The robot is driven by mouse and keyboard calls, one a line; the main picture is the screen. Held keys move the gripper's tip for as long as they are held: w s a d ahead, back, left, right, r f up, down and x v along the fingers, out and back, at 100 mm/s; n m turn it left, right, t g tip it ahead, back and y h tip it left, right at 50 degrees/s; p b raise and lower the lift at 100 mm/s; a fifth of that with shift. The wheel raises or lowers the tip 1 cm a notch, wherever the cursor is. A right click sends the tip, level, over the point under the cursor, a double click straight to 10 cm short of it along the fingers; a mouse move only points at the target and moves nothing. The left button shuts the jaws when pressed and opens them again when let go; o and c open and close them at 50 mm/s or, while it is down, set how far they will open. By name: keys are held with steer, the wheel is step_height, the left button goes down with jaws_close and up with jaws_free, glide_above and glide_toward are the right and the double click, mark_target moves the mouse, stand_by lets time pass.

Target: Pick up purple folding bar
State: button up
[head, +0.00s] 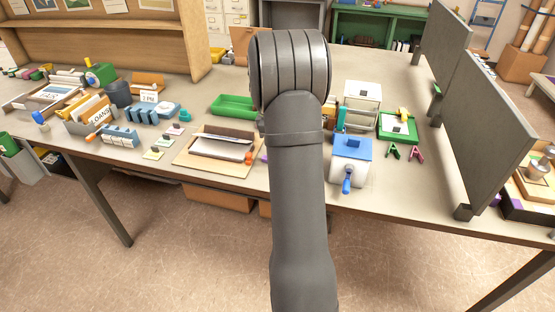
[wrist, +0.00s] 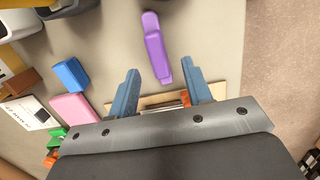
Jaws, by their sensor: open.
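The purple folding bar (wrist: 155,45) lies on the grey table top in the wrist view. It is a narrow purple piece with a rounded, wider far end, and its near end points toward my gripper. My gripper (wrist: 163,72) has two blue fingers spread apart with nothing held between them. The bar's near end shows in line with the gap between the fingertips; I cannot tell the height between them. In the head view my arm hides the gripper and most of the bar; only a small purple edge (head: 263,157) shows beside the arm.
In the wrist view a blue block (wrist: 70,74) and a pink block (wrist: 73,108) lie left of the fingers. In the head view a wooden board (head: 212,163) and green tray (head: 233,106) lie left of my arm, and a blue-lidded white box (head: 350,170) stands right.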

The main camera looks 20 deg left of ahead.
steer(key=f, duration=0.3)
steer(key=d+f, duration=0.1)
steer(key=f, duration=0.1)
steer(key=shift+w, duration=0.15)
steer(key=shift+c, duration=0.4)
jaws_close()
